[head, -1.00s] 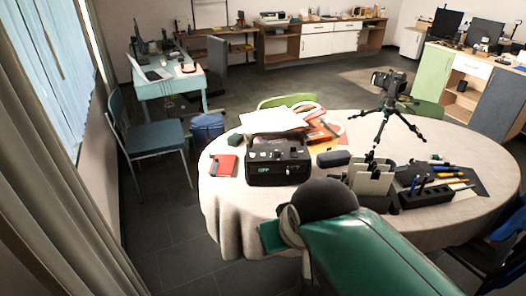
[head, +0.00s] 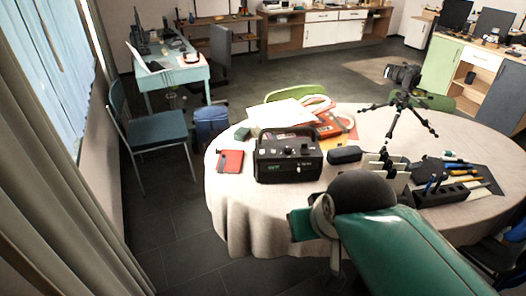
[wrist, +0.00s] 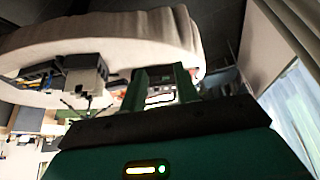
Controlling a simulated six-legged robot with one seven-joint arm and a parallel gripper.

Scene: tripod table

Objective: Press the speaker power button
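The speaker (head: 287,164) is a black box with a carry handle, standing on the near left part of the round table. Small pale knobs or buttons show along its top; I cannot tell which is the power button. My gripper shows in the wrist view (wrist: 162,78) as two green fingers spread apart with nothing held between them. In the head view a green part of my gripper (head: 303,224) shows beyond my arm, in front of the table's near edge and below the speaker, apart from it. The fingertips are not clear there.
The table (head: 238,208) has a pale cloth. A red notebook (head: 231,161) lies left of the speaker, a dark case (head: 345,154) right of it. Papers (head: 283,114) lie behind. A camera tripod (head: 400,105) and a black pen holder (head: 440,194) stand farther right.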

